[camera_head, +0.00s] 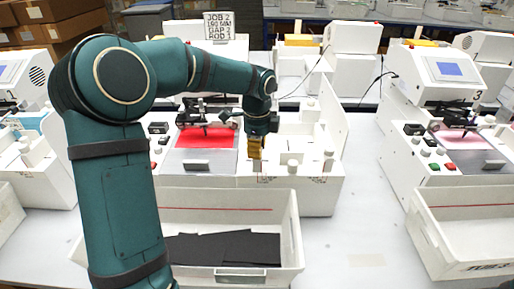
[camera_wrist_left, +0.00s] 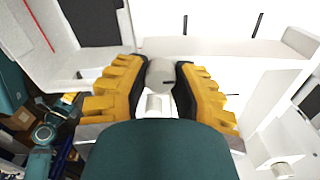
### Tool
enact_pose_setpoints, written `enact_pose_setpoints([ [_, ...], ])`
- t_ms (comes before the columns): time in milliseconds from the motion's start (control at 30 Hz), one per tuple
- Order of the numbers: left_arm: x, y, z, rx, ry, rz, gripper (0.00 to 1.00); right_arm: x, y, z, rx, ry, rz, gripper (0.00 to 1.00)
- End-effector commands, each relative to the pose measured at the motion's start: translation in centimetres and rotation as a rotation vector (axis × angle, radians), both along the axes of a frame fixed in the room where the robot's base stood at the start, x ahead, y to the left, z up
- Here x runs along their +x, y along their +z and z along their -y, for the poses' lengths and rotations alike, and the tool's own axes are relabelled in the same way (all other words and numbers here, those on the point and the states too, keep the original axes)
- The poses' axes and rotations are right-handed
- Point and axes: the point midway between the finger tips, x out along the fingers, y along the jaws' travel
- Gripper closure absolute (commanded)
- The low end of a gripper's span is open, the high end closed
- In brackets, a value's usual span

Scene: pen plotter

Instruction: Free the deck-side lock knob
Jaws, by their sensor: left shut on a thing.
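My left gripper (camera_head: 256,148) points down at the middle plotter, just right of its red sheet (camera_head: 205,138). In the left wrist view its yellow fingers (camera_wrist_left: 160,80) are shut on a pale round knob (camera_wrist_left: 160,71), which stands between the fingertips. By its place beside the deck this looks like the deck-side lock knob. In the head view the gripper hides most of it. Two other pale knobs stand to its right, one near (camera_head: 292,166) and one farther right (camera_head: 328,163). My right gripper is in neither view.
A white tray (camera_head: 289,232) with dark sheets (camera_head: 225,248) sits in front of the plotter. A sign (camera_head: 218,25) stands behind it. A second plotter (camera_head: 450,150) and another tray (camera_head: 470,215) stand at the right. The table (camera_head: 345,235) between the trays is mostly clear.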

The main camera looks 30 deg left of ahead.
Motion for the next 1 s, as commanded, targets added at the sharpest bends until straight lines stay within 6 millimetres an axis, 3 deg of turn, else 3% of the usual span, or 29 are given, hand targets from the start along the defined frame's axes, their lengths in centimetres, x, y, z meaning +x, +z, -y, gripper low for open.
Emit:
enact_pose_setpoints([
  [367, -0.1, 0.0, -0.1, 0.002, 0.094, -0.004, 1.00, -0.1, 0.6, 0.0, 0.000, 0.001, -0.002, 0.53],
  [1000, -0.1, 0.0, 0.0, 0.002, 0.661, -0.004, 1.00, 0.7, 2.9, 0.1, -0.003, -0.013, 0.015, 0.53],
])
